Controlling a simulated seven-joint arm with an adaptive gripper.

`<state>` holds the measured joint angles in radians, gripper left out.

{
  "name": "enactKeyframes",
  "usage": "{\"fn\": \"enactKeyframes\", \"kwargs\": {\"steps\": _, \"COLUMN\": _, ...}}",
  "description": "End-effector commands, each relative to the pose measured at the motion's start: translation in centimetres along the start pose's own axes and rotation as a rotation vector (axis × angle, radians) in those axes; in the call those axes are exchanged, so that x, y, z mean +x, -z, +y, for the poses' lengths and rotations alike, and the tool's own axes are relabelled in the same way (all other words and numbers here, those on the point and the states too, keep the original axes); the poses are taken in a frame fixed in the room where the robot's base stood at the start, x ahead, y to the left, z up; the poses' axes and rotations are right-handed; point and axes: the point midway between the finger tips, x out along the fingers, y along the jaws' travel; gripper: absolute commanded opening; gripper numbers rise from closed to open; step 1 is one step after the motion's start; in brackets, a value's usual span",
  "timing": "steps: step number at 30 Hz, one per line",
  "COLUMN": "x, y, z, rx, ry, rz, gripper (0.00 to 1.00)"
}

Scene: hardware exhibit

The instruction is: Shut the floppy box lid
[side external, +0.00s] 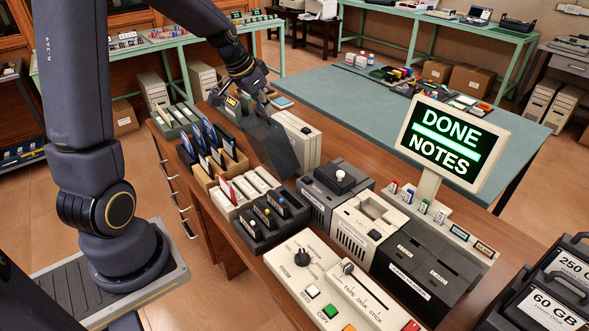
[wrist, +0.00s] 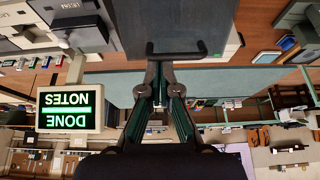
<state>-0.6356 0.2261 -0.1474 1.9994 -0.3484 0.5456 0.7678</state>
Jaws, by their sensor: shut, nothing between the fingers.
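The floppy box lid (side external: 272,143) is a smoky dark panel. It stands raised and tilted beside rows of upright disks (side external: 207,140), right of them in the side view. In the wrist view the lid (wrist: 175,22) fills the top middle, with a dark lip or handle (wrist: 178,50) along its near edge. My gripper (side external: 262,97) is at the lid's upper edge; in the wrist view its closed fingertips (wrist: 160,68) are just below the lip. I cannot tell whether they touch it. The gripper is shut and empty. Part of the box is hidden behind the lid.
A cream box (side external: 302,138) stands close behind the lid. A lit DONE/NOTES sign (side external: 444,142) stands at right. The green table (side external: 350,105) behind has free room.

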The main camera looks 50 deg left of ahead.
Motion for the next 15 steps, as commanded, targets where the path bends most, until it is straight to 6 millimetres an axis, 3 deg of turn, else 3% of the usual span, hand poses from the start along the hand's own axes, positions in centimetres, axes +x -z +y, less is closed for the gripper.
{"fn": "enactKeyframes", "kwargs": {"steps": 6, "x": -1.4, "y": -4.9, "z": -0.1, "rx": -0.006, "ry": 0.002, "rz": -0.001, "gripper": 0.00}}
{"fn": "enactKeyframes", "kwargs": {"steps": 15, "x": -1.6, "y": -11.0, "z": 0.0, "rx": -0.007, "ry": 0.001, "rz": -0.002, "gripper": 0.00}}
